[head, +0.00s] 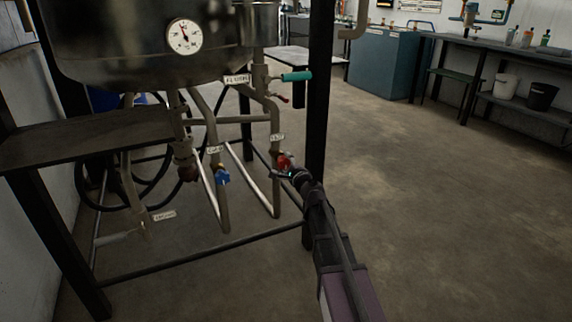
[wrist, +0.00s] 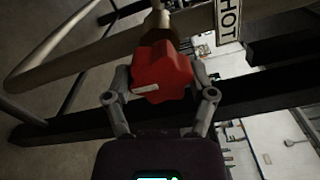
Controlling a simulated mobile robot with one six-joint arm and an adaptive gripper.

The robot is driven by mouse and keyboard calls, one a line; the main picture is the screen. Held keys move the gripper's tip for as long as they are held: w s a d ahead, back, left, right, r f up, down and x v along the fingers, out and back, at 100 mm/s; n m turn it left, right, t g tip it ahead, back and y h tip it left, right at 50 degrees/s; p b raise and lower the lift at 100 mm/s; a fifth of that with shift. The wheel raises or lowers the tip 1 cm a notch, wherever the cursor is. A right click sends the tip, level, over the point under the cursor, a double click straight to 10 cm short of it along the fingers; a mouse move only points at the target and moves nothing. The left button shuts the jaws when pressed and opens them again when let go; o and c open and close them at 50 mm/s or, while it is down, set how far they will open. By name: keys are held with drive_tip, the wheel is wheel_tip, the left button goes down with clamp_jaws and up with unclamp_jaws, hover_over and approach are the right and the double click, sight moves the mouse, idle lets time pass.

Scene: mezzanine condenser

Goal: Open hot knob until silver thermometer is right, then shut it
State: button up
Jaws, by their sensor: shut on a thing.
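The red hot knob (wrist: 160,72) sits on a pipe beside the HOT label (wrist: 228,20) and fills the middle of the wrist view. It also shows small in the head view (head: 283,161). My gripper (wrist: 162,92) is shut on the red knob, one finger on each side of it. The silver thermometer (head: 184,36) is a round white dial on the front of the steel vessel (head: 120,50). Its dark needle points up and slightly left; the numbers are too small to read.
A blue knob (head: 222,177) is on the pipe left of the red one. A teal-handled valve (head: 296,76) is above. A black frame post (head: 318,110) stands close to my arm. A dark shelf (head: 80,138) is at left. The floor at right is clear.

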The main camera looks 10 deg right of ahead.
drive_tip(key=shift+w, duration=0.1)
drive_tip(key=o, duration=1.1)
drive_tip(key=shift+c, duration=0.2)
drive_tip(key=shift+s, duration=0.25)
drive_tip(key=v, duration=1.1)
drive_tip(key=shift+s, duration=0.35)
